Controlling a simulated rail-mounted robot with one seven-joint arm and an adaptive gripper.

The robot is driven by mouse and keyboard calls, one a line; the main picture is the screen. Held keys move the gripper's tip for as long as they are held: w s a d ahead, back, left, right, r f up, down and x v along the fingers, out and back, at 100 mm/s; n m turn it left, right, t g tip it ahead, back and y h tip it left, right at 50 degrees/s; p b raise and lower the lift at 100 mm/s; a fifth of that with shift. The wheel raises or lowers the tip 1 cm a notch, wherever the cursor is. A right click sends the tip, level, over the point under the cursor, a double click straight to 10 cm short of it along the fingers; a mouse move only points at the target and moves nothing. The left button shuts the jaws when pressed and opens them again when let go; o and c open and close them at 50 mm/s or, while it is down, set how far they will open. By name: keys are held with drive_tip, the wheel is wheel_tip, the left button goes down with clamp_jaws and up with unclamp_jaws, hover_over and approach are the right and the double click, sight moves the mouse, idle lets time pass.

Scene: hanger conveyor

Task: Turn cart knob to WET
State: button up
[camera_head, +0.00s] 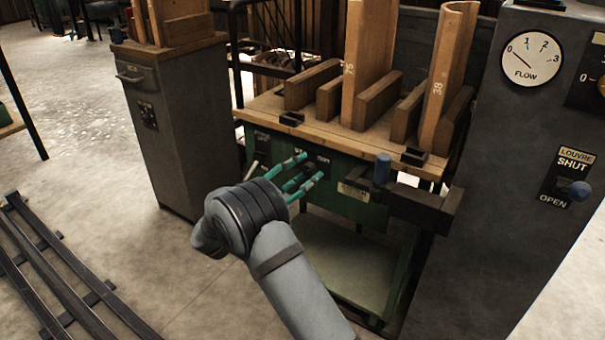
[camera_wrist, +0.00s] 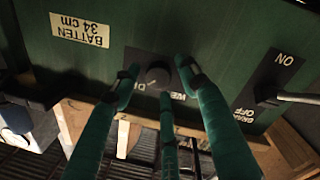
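The cart (camera_head: 335,195) has a green front panel under a wooden top. In the wrist view its dark round knob (camera_wrist: 158,75) sits on a black plate with partly covered, upside-down lettering, where "WE" and "D" can be read. The knob's pointer direction is too dark to tell. My gripper (camera_head: 310,168) is at the panel in the head view, where its fingers largely hide the knob. In the wrist view my gripper (camera_wrist: 157,86) has its green fingers spread around the knob, with visible gaps beside it. It is open and holds nothing.
A brake lever (camera_wrist: 292,97) with ON and OFF marks is close by on the panel. A "BATTEN 34 cm" label (camera_wrist: 79,30) is on the other side. A blue-topped handle (camera_head: 382,168) projects at the cart's right. A grey cabinet (camera_head: 500,190) stands right; tall boards (camera_head: 368,60) rise above.

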drive_tip(key=c, duration=1)
drive_tip(key=shift+a, duration=0.1)
drive_tip(key=shift+r+n, duration=0.1)
drive_tip(key=shift+n, duration=0.3)
drive_tip(key=n+p, duration=0.2)
drive_tip(key=shift+n, duration=0.4)
drive_tip(key=n+t+p, duration=0.1)
drive_tip(key=n+p, duration=0.2)
drive_tip(key=n, duration=0.2)
drive_tip(key=shift+a+n, duration=0.1)
drive_tip(key=shift+n, duration=0.3)
drive_tip(key=n+p, duration=0.2)
drive_tip(key=n, duration=0.1)
drive_tip(key=n+p, duration=0.2)
drive_tip(key=shift+n+t+y, duration=0.3)
drive_tip(key=shift+n, duration=0.1)
drive_tip(key=shift+s+f+n+y+p, duration=0.15)
drive_tip(key=shift+n+p, duration=0.35)
drive_tip(key=shift+n, duration=0.5)
drive_tip(key=shift+w+f+n+y+p, duration=0.15)
drive_tip(key=shift+n+p, duration=0.3)
drive_tip(key=shift+n, duration=0.55)
drive_tip(key=shift+s+f, duration=0.1)
drive_tip(key=shift+s, duration=0.05)
